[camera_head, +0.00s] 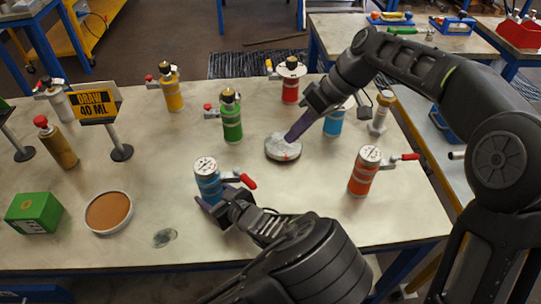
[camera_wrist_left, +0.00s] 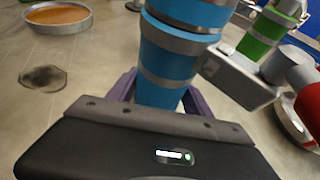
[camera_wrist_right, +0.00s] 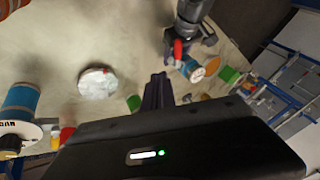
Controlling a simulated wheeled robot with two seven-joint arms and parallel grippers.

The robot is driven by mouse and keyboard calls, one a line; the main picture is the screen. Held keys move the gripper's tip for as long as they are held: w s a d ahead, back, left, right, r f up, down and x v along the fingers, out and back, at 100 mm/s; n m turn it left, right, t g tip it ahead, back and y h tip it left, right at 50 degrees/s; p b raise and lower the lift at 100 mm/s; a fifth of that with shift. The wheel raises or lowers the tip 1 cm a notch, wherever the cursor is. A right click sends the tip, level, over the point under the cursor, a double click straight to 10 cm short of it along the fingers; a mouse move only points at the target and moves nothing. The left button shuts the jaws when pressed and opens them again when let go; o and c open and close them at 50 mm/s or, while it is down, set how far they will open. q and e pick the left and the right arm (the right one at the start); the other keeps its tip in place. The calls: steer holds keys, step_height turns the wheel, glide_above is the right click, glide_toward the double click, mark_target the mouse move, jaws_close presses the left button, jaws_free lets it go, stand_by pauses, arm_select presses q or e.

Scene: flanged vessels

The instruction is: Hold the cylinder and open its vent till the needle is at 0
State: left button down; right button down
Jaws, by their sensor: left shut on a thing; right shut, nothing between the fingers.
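A blue cylinder (camera_head: 209,187) with silver bands stands upright near the table's front. A round gauge (camera_head: 205,166) is on its top; the needle is too small to read. A red vent lever (camera_head: 246,181) sticks out to its right. My left gripper (camera_head: 208,205) is shut around the cylinder's lower body; the left wrist view shows the blue body (camera_wrist_left: 168,60) between the fingers. My right gripper (camera_head: 290,138) is shut and empty, over or in front of a pale round disc (camera_head: 281,151). In the right wrist view the held cylinder (camera_wrist_right: 191,69) and red lever (camera_wrist_right: 178,51) are apart from its fingers.
An orange cylinder (camera_head: 362,175) with a red lever stands to the right, a green cylinder (camera_head: 231,120) behind. A second blue cylinder (camera_head: 333,124) is partly behind my right arm. A brown-filled dish (camera_head: 109,212), green box (camera_head: 34,212) and "DRAW 40 ML" sign (camera_head: 96,105) stand left.

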mark_target(247, 179)
steer(key=s+a+r+x, duration=0.1)
steer(key=s+x, duration=0.1)
steer(key=x, duration=1)
steer(key=shift+s+a, duration=0.25)
steer(key=shift+a, duration=0.05)
steer(key=shift+s+a+f+m+t, duration=0.15)
steer(key=shift+s+m+t, duration=0.25)
steer(key=shift+m, duration=0.3)
steer(key=shift+s+a+m+t, duration=0.3)
steer(key=shift+s+m+t, duration=0.25)
steer(key=shift+m, duration=0.25)
steer(key=shift+s+a, duration=0.75)
steer(key=shift+s, duration=0.05)
steer(key=shift+w, duration=0.15)
steer(key=shift+w+d, duration=0.2)
steer(key=shift+w, duration=0.45)
